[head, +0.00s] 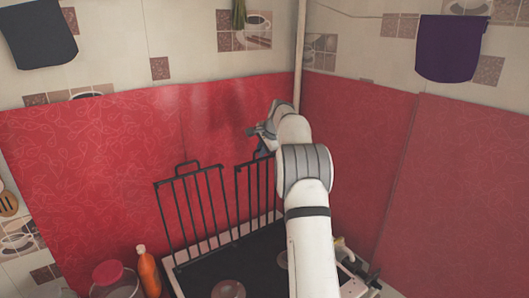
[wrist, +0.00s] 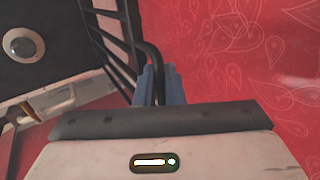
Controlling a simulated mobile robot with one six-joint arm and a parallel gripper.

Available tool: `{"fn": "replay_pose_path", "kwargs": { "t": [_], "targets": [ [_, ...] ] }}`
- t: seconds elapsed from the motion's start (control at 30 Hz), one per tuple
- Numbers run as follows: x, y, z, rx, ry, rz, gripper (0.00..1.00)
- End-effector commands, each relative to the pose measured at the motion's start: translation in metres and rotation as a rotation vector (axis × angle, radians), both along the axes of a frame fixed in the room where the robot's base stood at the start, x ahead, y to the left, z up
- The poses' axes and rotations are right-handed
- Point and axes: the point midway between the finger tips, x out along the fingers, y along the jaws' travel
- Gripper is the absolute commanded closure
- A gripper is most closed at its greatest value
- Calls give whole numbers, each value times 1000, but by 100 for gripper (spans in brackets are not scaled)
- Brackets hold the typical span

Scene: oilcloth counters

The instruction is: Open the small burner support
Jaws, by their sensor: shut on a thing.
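Two black barred burner supports stand upright at the back of the stove in the head view. The left one (head: 203,215) has a raised handle on its top edge. The right one (head: 252,200) is partly hidden by my arm; I cannot tell by size alone that it is the small one. My gripper (head: 261,150) is at the top of the right support. In the wrist view, the blue-grey fingers of my gripper (wrist: 159,85) are shut on a black bar (wrist: 148,50) of this support.
The stove top (head: 215,268) is dark, with round burners (head: 228,289). Red wall panels (head: 100,160) rise close behind and to the right. An orange bottle (head: 148,272) and a red-lidded jar (head: 109,273) stand left of the stove. Dark cloths (head: 452,48) hang higher up.

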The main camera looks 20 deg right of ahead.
Motion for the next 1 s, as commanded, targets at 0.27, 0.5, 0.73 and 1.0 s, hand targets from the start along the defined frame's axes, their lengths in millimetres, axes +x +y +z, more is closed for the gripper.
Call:
{"fn": "replay_pose_path", "kwargs": {
  "t": [0.27, 0.5, 0.73, 1.0],
  "targets": [
    [3, -2, -1, -7, 11, -1, 100],
    [3, -1, -1, -6, 11, 0, 100],
    [4, 0, -1, -4, 11, 1, 76],
    [4, 2, -3, -2, 15, 3, 76]
  ]
}}
